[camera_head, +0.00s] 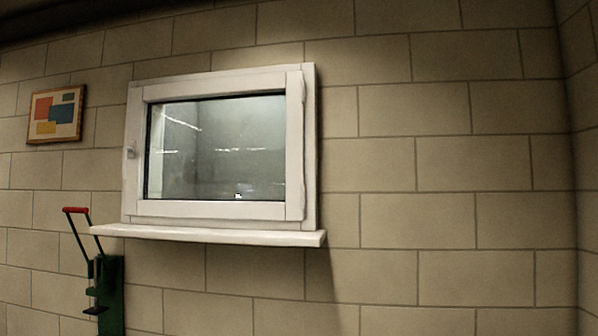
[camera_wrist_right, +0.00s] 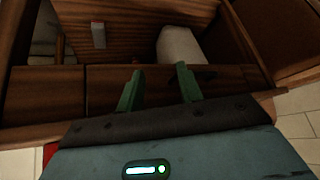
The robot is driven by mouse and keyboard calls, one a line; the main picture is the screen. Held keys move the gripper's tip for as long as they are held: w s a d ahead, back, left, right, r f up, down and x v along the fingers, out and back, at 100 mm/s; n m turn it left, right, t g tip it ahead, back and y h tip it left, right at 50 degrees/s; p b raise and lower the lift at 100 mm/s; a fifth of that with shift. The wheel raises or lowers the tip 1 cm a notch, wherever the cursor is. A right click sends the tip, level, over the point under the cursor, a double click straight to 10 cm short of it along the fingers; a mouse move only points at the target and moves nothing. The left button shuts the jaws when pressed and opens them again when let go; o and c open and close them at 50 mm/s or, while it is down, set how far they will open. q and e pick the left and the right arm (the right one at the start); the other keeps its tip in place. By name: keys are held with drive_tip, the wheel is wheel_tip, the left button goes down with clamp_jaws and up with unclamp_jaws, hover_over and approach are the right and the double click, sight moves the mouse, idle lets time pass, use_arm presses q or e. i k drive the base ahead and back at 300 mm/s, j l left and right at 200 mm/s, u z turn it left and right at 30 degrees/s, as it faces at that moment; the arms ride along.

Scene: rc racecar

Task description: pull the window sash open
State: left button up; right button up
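The window (camera_head: 215,150) is set in the block wall, left of centre in the head view. Its white sash (camera_head: 215,209) sits flush in the white frame and looks closed. A small light handle (camera_head: 131,150) is on the left side of the sash. My right gripper (camera_wrist_right: 160,72) shows only in the right wrist view. Its two green fingers are apart with nothing between them, over brown wooden furniture, and the window is not in that view. My left gripper is not in view.
A white sill (camera_head: 210,236) juts out under the window. A dark green stand with a red-topped lever (camera_head: 109,290) is below left. A picture (camera_head: 55,115) hangs left. The wooden furniture (camera_wrist_right: 45,95) near my right gripper has a white rounded object (camera_wrist_right: 180,47) behind its front edge.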

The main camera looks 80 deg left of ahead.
sight(140, 202)
drive_tip(key=k+u, duration=0.1)
drive_tip(key=u, duration=0.95)
drive_tip(key=i+l+u, duration=0.1)
drive_tip(key=u, duration=1.95)
